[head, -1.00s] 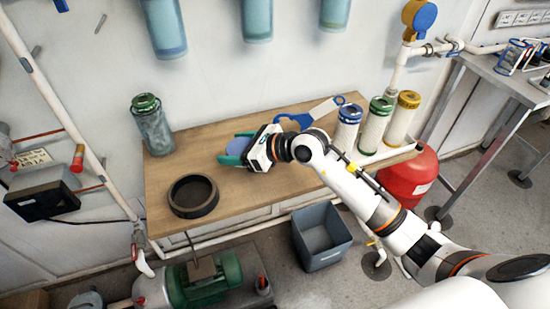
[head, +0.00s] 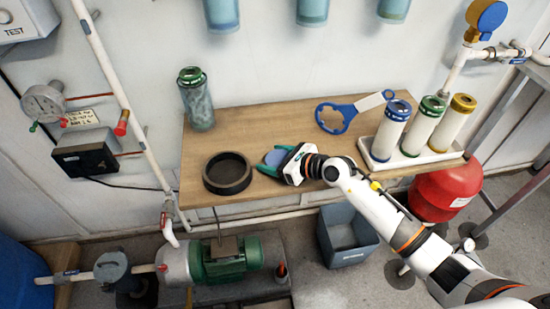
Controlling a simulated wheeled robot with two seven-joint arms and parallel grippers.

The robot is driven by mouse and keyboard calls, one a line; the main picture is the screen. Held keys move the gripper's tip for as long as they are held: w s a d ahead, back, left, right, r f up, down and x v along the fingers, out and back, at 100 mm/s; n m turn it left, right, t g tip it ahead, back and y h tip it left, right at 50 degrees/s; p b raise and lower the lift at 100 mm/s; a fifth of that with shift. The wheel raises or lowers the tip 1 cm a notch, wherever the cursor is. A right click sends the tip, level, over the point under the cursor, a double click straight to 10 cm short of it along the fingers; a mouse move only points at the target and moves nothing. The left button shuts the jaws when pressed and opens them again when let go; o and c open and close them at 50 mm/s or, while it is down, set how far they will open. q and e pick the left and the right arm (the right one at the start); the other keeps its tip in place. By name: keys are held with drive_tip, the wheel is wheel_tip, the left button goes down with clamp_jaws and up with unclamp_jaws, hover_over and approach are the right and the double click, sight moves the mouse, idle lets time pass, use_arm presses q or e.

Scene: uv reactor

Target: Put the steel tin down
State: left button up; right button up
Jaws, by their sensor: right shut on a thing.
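My right gripper (head: 272,162) is over the front part of the wooden bench, just right of a black ring. Its teal fingers are shut on a round, blue-grey thing (head: 274,157), which looks like the steel tin. Only its flat, disc-like top shows between the fingers. The tin's underside is hidden, so I cannot tell whether it touches the bench top (head: 255,122). My left gripper is not in view.
The black ring (head: 228,187) lies left of the gripper. A blue ring-headed wrench (head: 336,115) lies behind it. Several capped cartridges stand in a white tray (head: 440,157) at right. A green-capped jar (head: 197,105) stands at back left. The bench middle is clear.

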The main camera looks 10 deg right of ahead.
drive_tip(key=shift+f, duration=0.1)
drive_tip(key=o, duration=1)
drive_tip(key=shift+r, duration=0.25)
drive_tip(key=v, duration=1)
drive_tip(key=shift+s+d+f, duration=0.15)
drive_tip(key=shift+s+d, duration=0.1)
drive_tip(key=shift+s, duration=0.05)
drive_tip(key=shift+s+d+r, duration=0.35)
drive_tip(key=shift+s+d, duration=0.05)
